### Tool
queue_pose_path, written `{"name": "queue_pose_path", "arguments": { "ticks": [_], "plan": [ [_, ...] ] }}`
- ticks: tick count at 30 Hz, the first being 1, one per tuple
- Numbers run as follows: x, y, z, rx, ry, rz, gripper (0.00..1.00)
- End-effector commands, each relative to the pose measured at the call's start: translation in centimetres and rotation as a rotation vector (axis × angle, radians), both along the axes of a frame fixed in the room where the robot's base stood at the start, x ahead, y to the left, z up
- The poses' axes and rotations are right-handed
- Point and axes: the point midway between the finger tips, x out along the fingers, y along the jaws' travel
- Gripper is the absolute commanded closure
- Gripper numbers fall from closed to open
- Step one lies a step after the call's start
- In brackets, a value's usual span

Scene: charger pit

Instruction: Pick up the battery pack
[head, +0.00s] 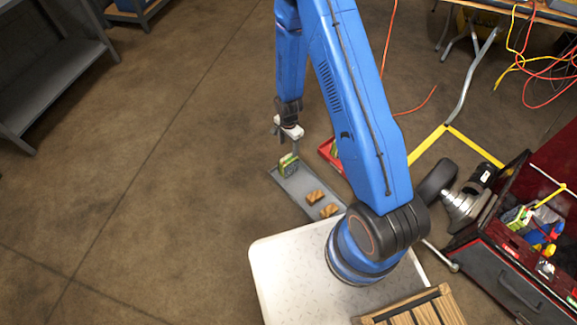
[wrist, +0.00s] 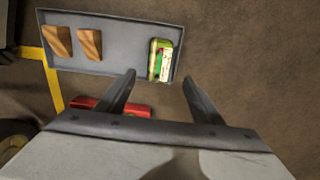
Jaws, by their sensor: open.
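The battery pack looks like a small green and yellow block. It stands near the end of a grey tray in the head view (head: 288,166) and in the wrist view (wrist: 160,59). The grey tray (head: 297,190) also shows in the wrist view (wrist: 122,62). My gripper (head: 287,146) is above that end of the tray in the head view. In the wrist view my gripper (wrist: 160,80) has its two fingers spread wide and nothing between them. The pack lies just beyond the fingertips, apart from them as far as I can tell.
Two wooden blocks (head: 322,203) lie on the same tray. A red tray (head: 326,152) sits beside it, partly hidden by my arm. A red tool cart (head: 510,265) stands at right, with a wheel (head: 437,181) nearby.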

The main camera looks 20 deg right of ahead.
Motion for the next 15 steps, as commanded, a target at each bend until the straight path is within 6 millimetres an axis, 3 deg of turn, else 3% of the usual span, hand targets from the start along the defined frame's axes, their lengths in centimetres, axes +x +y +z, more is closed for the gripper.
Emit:
{"name": "queue_pose_path", "arguments": {
  "ticks": [15],
  "plan": [
    [-0.1, 0.0, -7.1, 0.0, 0.003, 0.001, 0.39]
  ]
}}
